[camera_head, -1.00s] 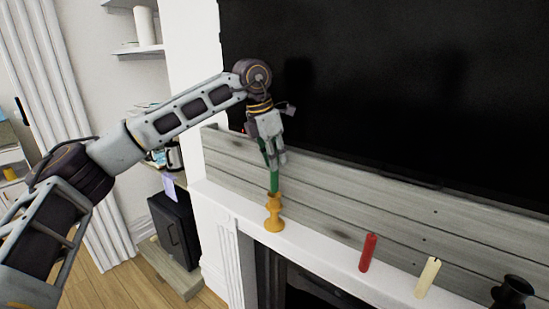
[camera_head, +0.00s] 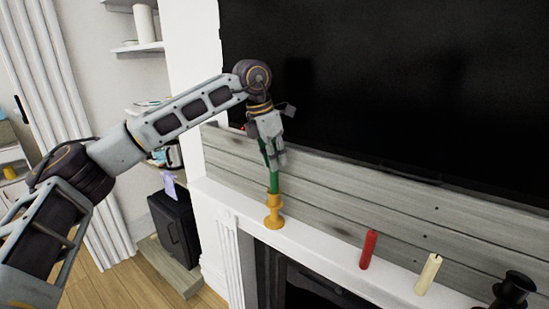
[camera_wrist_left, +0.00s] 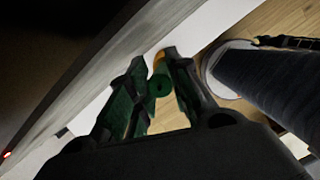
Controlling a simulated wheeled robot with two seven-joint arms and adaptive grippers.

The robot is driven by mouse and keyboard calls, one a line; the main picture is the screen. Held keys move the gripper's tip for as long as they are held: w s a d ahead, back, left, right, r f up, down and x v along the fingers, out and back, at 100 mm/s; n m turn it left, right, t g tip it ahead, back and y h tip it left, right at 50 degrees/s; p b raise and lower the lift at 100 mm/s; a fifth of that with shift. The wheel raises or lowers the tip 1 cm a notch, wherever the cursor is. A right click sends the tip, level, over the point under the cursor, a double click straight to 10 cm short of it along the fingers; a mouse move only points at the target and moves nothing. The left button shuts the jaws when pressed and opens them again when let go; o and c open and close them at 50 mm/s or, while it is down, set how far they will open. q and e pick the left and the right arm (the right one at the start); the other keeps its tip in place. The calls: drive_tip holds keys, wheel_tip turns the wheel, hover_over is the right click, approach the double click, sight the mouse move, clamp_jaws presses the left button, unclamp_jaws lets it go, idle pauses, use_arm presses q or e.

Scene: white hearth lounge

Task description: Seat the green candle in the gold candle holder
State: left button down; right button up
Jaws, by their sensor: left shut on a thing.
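The green candle (camera_head: 274,182) stands upright in the head view, with its lower end at the mouth of the gold candle holder (camera_head: 274,213) on the mantel. I cannot tell how deep it sits in the holder. My left gripper (camera_head: 273,160) is shut on the upper part of the candle from above. In the left wrist view the candle's green end (camera_wrist_left: 159,86) shows between the fingers, with a bit of the gold holder (camera_wrist_left: 160,58) beyond it. My right gripper is not in view.
The white mantel (camera_head: 318,247) also bears a red candle (camera_head: 368,249), a cream candle (camera_head: 428,274) and a black holder (camera_head: 513,290) to the right. Grey boards and a large black screen (camera_head: 390,90) stand close behind the gripper.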

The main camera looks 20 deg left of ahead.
use_arm(q)
drive_tip(key=shift+f+b, duration=0.6)
drive_tip(key=shift+f, duration=0.3)
drive_tip(key=shift+f+b, duration=0.6)
drive_tip(key=shift+f, duration=0.25)
idle(0.6)
drive_tip(key=c, duration=1.2)
unclamp_jaws()
drive_tip(key=shift+c, duration=0.2)
drive_tip(key=v, duration=1.2)
